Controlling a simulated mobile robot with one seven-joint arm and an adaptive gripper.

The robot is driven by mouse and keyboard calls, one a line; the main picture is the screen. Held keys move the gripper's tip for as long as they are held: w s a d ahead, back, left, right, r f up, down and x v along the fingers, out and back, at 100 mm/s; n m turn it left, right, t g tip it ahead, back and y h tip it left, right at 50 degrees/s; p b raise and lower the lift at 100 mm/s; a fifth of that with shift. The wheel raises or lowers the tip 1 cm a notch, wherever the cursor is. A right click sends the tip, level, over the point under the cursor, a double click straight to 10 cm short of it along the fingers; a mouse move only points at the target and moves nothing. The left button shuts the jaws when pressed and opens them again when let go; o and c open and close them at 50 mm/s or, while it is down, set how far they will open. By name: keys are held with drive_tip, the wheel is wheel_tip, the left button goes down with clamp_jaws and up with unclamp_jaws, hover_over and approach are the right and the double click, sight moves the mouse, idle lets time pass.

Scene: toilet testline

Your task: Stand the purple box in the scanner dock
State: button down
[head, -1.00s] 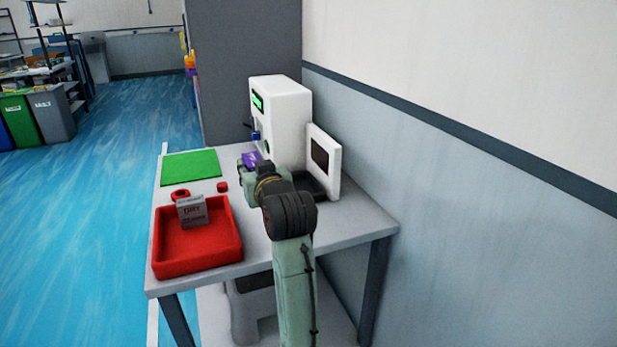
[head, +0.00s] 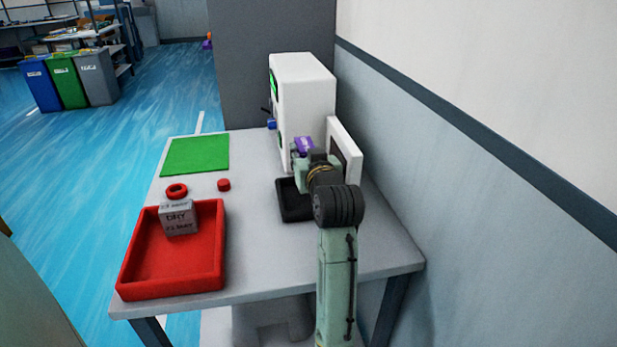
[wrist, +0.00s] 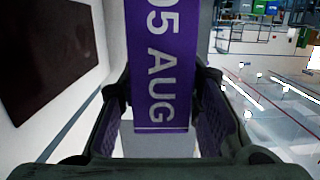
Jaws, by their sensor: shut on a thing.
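The purple box (head: 304,144) is held by my gripper (head: 300,165), in front of the white machine and above the table. In the wrist view the purple box (wrist: 160,60) stands lengthwise between the two fingers, with "05 AUG" in white on its face. My gripper (wrist: 162,115) is shut on it. A black open tray (head: 293,212), seemingly the scanner dock, lies on the table below my gripper, partly hidden by my arm. A white upright panel with a dark window (head: 344,145) stands at its right; it fills the left of the wrist view (wrist: 50,60).
The white machine (head: 308,95) with a green display stands behind. A red tray (head: 150,265) holds a grey box (head: 178,217). A red ring (head: 176,190), a red button-like piece (head: 223,184) and a green mat (head: 195,155) lie left. The wall is close at right.

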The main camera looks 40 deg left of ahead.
drive_tip(key=shift+f, duration=2.75)
drive_tip(key=shift+f, duration=0.2)
drive_tip(key=c, duration=1.2)
unclamp_jaws()
drive_tip(key=shift+r, duration=0.1)
